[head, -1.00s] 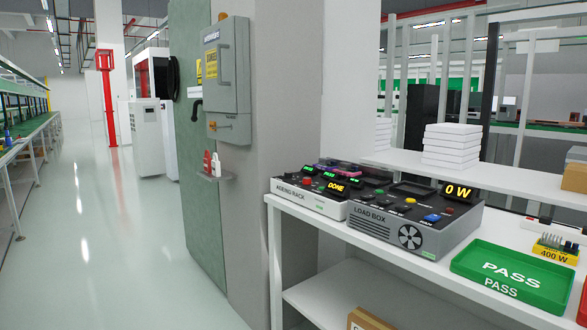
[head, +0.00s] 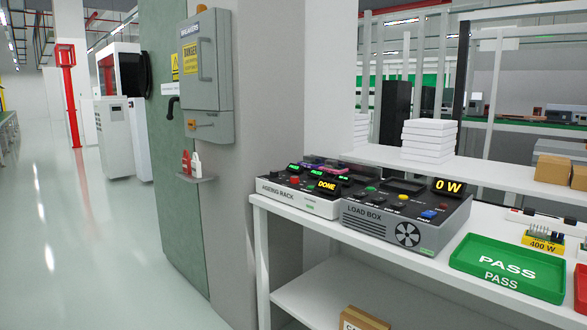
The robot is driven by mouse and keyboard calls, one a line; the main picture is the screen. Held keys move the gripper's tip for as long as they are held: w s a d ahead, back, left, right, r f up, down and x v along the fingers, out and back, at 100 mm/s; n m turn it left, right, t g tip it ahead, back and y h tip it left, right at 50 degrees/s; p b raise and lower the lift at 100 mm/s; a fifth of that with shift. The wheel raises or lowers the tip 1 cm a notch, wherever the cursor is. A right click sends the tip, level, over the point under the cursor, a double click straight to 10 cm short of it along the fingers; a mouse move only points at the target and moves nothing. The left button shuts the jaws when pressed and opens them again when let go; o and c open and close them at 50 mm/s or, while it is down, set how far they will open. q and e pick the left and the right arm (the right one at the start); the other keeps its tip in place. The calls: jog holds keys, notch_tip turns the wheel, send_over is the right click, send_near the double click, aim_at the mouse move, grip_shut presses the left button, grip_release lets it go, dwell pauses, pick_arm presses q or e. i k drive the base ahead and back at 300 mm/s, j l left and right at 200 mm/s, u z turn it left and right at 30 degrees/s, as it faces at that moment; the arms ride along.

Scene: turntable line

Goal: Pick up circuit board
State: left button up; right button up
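No bare circuit board can be made out for certain. A small item with upright parts on a yellow base marked 400 W (head: 543,241) stands on the white bench behind the green PASS tray; it may be a board. The green PASS tray (head: 508,268) is empty. The ageing rack (head: 297,198) reads DONE and has several small displays and a purple-pink item (head: 318,161) on top, partly hidden. The load box (head: 405,212) beside it reads 0 W. Neither of my grippers is in view.
The white bench (head: 330,240) runs along the right, with a cardboard box (head: 362,319) on its lower shelf. White boxes (head: 428,140) and cardboard boxes (head: 553,169) stand on the shelf behind. A red tray (head: 580,290) is cut off at right. The floor (head: 90,240) at left is clear.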

aim_at(308, 161)
jog(key=i+j, duration=0.2)
jog(key=i+j+z, duration=0.45)
jog(key=j+z, duration=0.25)
jog(key=l, duration=0.1)
